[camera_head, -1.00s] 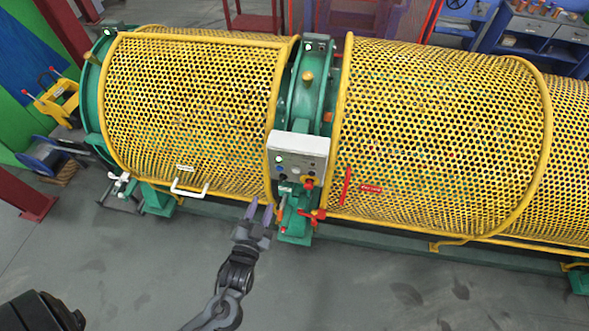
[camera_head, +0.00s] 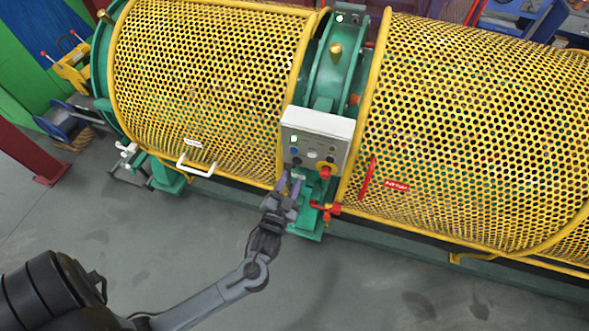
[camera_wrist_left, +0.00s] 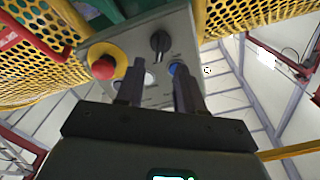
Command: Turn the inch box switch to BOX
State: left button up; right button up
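The control box (camera_head: 316,124) is a pale box with a sloping panel on the green frame between two yellow mesh guards. A black rotary switch (camera_wrist_left: 159,42) with a knob shows on its panel in the left wrist view; its labels are too small to read. In the head view the black switch (camera_head: 296,161) sits low on the panel's left side. My left gripper (camera_head: 290,183) is just below the panel, fingers pointing up at it. In the wrist view the left gripper (camera_wrist_left: 158,88) has its fingers apart with nothing between them. My right gripper is out of view.
A red mushroom button (camera_wrist_left: 103,67) on yellow and a blue button (camera_wrist_left: 178,69) sit near the switch. Red valve handles (camera_head: 327,208) stand below the box. Yellow mesh guards (camera_head: 215,85) flank it. The floor in front is clear.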

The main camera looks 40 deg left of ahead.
aim_at(296, 166)
pick_arm(q)
jog(key=shift+x, duration=2.55)
grip_shut()
